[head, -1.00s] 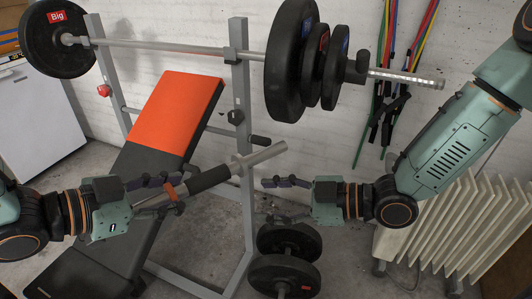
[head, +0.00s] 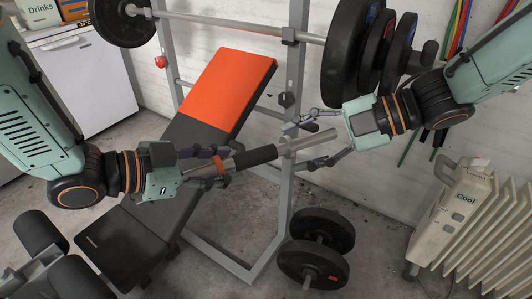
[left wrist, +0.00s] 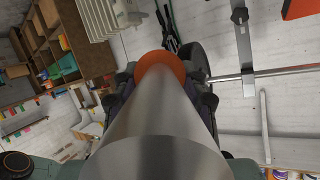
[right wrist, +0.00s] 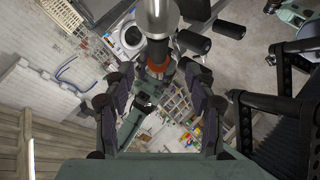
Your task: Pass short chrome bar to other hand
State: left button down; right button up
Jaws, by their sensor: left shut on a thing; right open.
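The short chrome bar (head: 307,140) has a dark grip in its middle and an orange-red collar near my left gripper. My left gripper (head: 224,163) is shut on the bar near that collar. In the left wrist view the bar's chrome end (left wrist: 158,130) fills the middle. My right gripper (head: 312,145) is open in the head view, its fingers either side of the bar's far chrome end. In the right wrist view the bar (right wrist: 157,20) enters from the top, between and beyond the open fingers (right wrist: 155,80). I cannot tell whether they touch it.
A bench with an orange pad (head: 226,92) stands behind the bar. A rack holds a long barbell with black plates (head: 350,45) close above my right gripper. A white radiator (head: 480,235) stands at the right.

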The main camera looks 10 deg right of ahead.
aim_at(264, 156)
pick_arm(q)
jog(key=shift+r, duration=0.1)
pick_arm(e)
jog(key=shift+x, duration=4.8)
jog(key=shift+c, duration=0.3)
jog(key=shift+s, duration=0.1)
grip_shut()
jog(key=shift+f, duration=0.1)
pick_arm(q)
jog(key=c, duration=0.6)
grip_release()
jog(key=shift+c, duration=0.2)
jog(key=v, duration=1.2)
